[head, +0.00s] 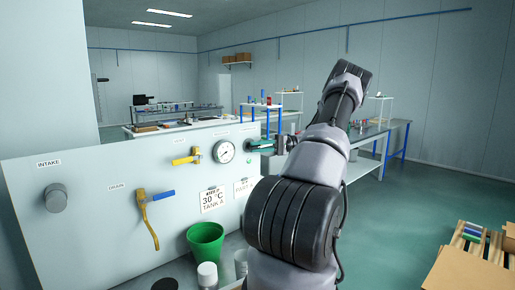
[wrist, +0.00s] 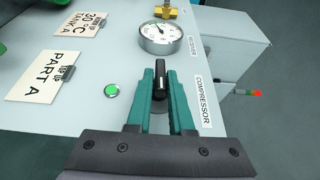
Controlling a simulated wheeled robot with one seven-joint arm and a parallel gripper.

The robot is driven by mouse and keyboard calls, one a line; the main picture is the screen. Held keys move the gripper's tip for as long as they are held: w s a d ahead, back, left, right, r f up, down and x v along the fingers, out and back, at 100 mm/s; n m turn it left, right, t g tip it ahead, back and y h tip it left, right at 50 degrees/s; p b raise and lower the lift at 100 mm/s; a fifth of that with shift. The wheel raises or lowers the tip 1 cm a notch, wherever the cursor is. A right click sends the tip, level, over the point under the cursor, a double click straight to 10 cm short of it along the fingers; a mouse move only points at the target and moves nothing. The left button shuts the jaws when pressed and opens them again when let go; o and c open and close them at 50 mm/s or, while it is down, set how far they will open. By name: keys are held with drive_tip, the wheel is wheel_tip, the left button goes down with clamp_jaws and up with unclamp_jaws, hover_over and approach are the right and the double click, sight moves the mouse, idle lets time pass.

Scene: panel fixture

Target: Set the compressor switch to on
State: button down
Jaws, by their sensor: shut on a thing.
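The compressor switch (wrist: 160,76) is a black handle on the pale panel (wrist: 65,90), beside the printed COMPRESSOR label (wrist: 203,100) in the wrist view. Its long side runs up and down in that picture. My gripper (wrist: 161,72) has teal fingers on either side of the handle and is shut on it. In the head view my gripper (head: 259,146) is at the panel's right end, where the switch is hidden. A round green light or button (wrist: 111,91) is left of the fingers in the wrist view. The switch's on and off marks cannot be read.
A round gauge (head: 224,151) sits close beside the gripper. A yellow valve (head: 187,158), a blue-handled valve (head: 152,200) and a grey intake knob (head: 56,198) are further left. A green bucket (head: 206,242) stands below the panel. Open floor (head: 405,215) lies at the right.

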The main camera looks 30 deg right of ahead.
idle(0.4)
drive_tip(key=c, duration=0.9)
unclamp_jaws()
drive_tip(key=v, duration=1)
drive_tip(key=shift+d+f, duration=0.1)
drive_tip(key=shift+d, duration=0.3)
drive_tip(key=shift+s, duration=0.1)
drive_tip(key=shift+d, duration=0.1)
